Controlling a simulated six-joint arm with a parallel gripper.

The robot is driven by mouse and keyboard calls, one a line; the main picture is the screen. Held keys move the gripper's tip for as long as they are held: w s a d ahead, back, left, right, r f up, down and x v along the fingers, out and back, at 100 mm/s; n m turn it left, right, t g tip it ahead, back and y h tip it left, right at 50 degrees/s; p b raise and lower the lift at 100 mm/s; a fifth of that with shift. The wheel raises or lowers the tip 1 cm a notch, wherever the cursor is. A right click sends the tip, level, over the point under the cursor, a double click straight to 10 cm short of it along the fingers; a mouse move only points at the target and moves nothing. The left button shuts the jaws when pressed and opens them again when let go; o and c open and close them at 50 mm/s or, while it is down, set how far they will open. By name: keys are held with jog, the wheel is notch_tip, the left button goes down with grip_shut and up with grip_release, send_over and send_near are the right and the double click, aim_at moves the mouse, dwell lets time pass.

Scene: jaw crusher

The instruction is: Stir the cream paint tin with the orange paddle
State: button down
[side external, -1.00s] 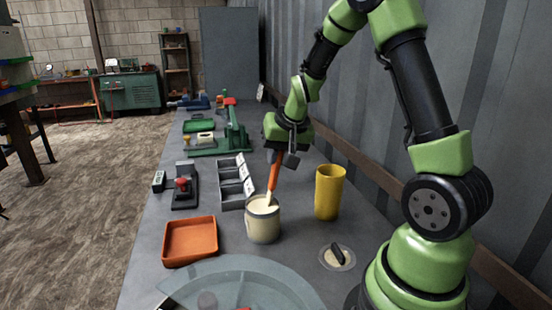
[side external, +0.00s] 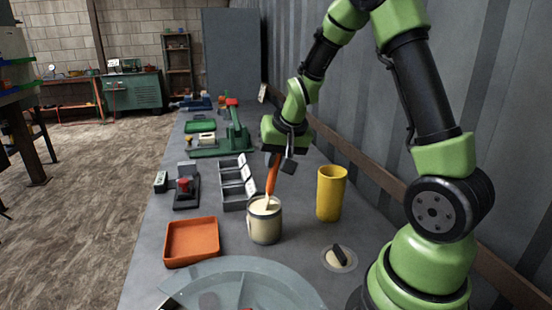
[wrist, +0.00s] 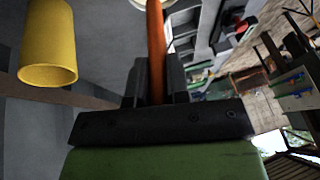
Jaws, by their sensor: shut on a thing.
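The cream paint tin (side external: 264,226) stands open on the grey bench, with pale paint at its mouth. The orange paddle (side external: 272,178) is upright with a slight tilt, and its lower end is inside the tin's mouth; the tip is hidden. My gripper (side external: 280,160) is above the tin and shut on the paddle's upper part. In the wrist view, the orange handle (wrist: 156,50) runs up between the dark jaws, and only a sliver of the tin's rim shows at the top edge.
A yellow cylinder (side external: 330,194) stands right of the tin. A round lid with a dark handle (side external: 339,257) lies in front of it. An orange tray (side external: 191,242) is left of the tin, grey bins (side external: 236,184) behind it, and a clear curved guard (side external: 240,283) in front.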

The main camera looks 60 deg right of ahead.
notch_tip(320, 180, up, 8)
jog(key=s+d, duration=0.1)
jog(key=shift+f, duration=0.25)
dwell(0.4)
dwell(0.5)
notch_tip(320, 180, up, 5)
dwell(0.5)
dwell(0.8)
